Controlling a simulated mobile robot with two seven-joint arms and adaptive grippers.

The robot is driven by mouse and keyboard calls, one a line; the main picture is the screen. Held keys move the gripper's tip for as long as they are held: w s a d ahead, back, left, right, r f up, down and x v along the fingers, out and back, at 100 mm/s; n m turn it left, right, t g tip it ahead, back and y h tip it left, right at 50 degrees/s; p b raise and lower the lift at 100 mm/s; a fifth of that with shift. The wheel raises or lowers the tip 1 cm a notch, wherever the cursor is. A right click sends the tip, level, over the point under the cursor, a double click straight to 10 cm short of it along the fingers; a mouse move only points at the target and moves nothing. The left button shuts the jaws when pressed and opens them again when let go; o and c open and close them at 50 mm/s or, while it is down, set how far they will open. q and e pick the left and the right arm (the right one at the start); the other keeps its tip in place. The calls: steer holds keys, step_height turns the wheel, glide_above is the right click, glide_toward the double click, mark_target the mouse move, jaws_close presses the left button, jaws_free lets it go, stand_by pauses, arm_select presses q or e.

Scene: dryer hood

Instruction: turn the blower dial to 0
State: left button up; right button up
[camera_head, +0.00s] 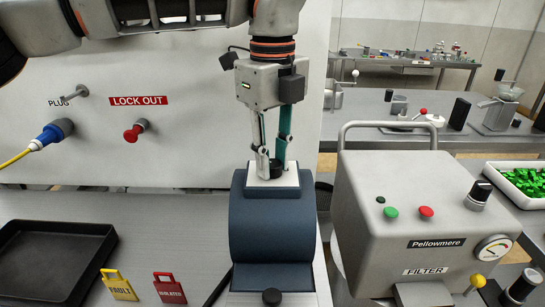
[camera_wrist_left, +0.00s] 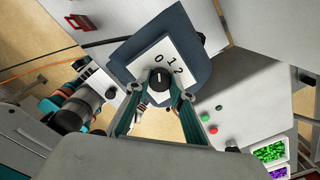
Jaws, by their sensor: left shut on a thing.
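The blower dial (camera_head: 276,166) is a small black knob on a white plate (camera_head: 287,183) on top of a dark blue curved housing (camera_head: 270,225). In the left wrist view the dial (camera_wrist_left: 159,76) sits below the printed marks 0, 1 and 2. A light line shows on its face, but I cannot tell surely which mark it points to. My left gripper (camera_head: 270,163) reaches down from above, its fingers shut on the dial from both sides. Its fingertips also show in the left wrist view (camera_wrist_left: 161,89).
A grey filter box (camera_head: 390,190) with a tall handle stands close at the right. A panel with a blue plug (camera_head: 50,133) and a red lock-out knob (camera_head: 134,132) is behind at the left. A black tray (camera_head: 95,230), yellow tag (camera_head: 119,286) and red tag (camera_head: 169,289) lie left.

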mark_target(273, 163)
arm_select(q)
steer(key=o, duration=1.1)
steer(key=shift+r, duration=0.1)
step_height(273, 163, up, 12)
